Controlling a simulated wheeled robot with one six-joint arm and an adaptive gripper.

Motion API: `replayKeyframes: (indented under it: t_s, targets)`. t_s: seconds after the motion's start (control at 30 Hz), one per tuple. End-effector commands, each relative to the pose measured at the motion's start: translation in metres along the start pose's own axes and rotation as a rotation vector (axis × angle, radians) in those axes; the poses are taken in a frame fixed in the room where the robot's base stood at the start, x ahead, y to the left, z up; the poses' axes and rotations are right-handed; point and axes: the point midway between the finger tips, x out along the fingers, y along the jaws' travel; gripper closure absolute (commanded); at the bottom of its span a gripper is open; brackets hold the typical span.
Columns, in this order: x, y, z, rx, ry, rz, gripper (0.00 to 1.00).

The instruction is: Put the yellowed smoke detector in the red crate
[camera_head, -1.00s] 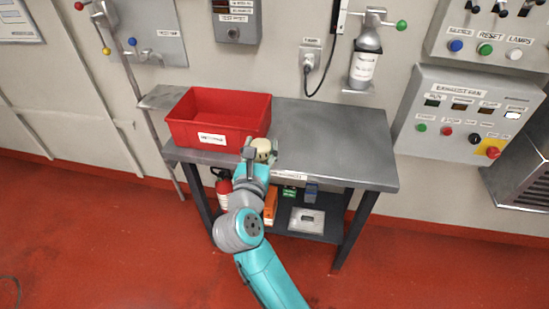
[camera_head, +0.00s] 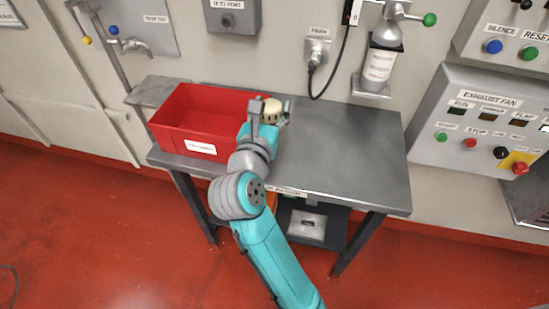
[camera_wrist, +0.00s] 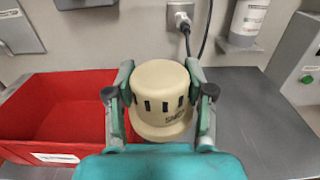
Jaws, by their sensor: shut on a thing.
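The yellowed smoke detector (camera_wrist: 160,92) is a cream, round body with dark slots and a wider rim, seen large in the wrist view. It also shows in the head view (camera_head: 270,114). My gripper (camera_head: 269,112) is shut on it, with one finger on each side, as the wrist view (camera_wrist: 159,98) shows. The red crate (camera_head: 184,133) stands on the left part of the table and looks empty in the parts I see. In the wrist view the crate (camera_wrist: 84,82) is left of the detector. The detector is at the crate's right side, seemingly above the table top.
The grey metal table (camera_head: 345,150) is clear to the right of the crate. A lower shelf (camera_head: 335,225) holds a pale plate (camera_head: 307,223).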

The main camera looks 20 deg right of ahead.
Motion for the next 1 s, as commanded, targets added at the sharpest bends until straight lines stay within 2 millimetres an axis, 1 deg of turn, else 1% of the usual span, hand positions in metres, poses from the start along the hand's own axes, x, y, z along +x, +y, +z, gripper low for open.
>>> replayKeyframes:
  t_s: [0.17, 0.2, 0.5, 0.6, 0.7, 0.87, 1.0]
  targets:
    - [0.0, 0.0, -0.032, -0.007, 0.003, 0.0, 0.85]
    - [0.0, 0.0, -0.042, -0.008, 0.005, 0.0, 0.85]
    - [0.0, -0.001, -0.109, -0.007, 0.003, 0.0, 0.85]
    - [0.0, 0.0, -0.125, -0.006, 0.002, 0.0, 0.85]
    - [0.0, 0.0, -0.135, -0.003, 0.002, 0.0, 0.85]
    - [0.0, 0.0, -0.146, -0.004, 0.001, 0.0, 0.85]
    - [0.0, 0.0, -0.165, -0.005, 0.002, 0.0, 0.85]
